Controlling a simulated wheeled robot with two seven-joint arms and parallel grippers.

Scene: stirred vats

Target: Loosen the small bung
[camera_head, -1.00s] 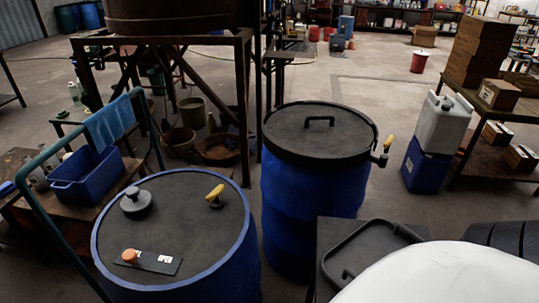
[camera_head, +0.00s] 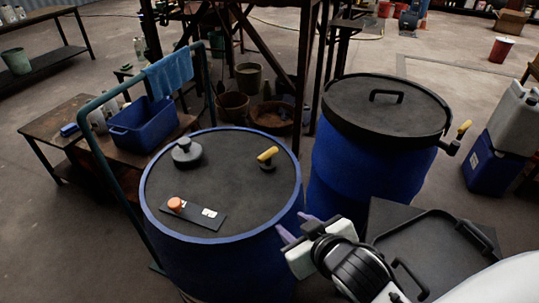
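The near blue drum (camera_head: 160,255) has a dark grey top with a blue rim. On the top stand a grey round bung with a knob (camera_head: 187,153), a small yellow-handled fitting (camera_head: 267,157), and an orange cap (camera_head: 176,204) on a dark plate with white labels (camera_head: 205,214). I cannot tell for sure which of these is the small bung. My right gripper (camera_head: 297,227) is at the drum's lower right side, outside its rim and apart from these fittings. Its two purple fingertips stand apart with nothing between them. My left gripper is not in view.
A second blue drum (camera_head: 350,165) with a black lid and handle stands behind right, with a yellow-handled tap (camera_head: 461,134) at its side. A green tubular rail (camera_head: 105,165) passes left of the near drum. A blue bin (camera_head: 140,127) sits on the low table behind.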

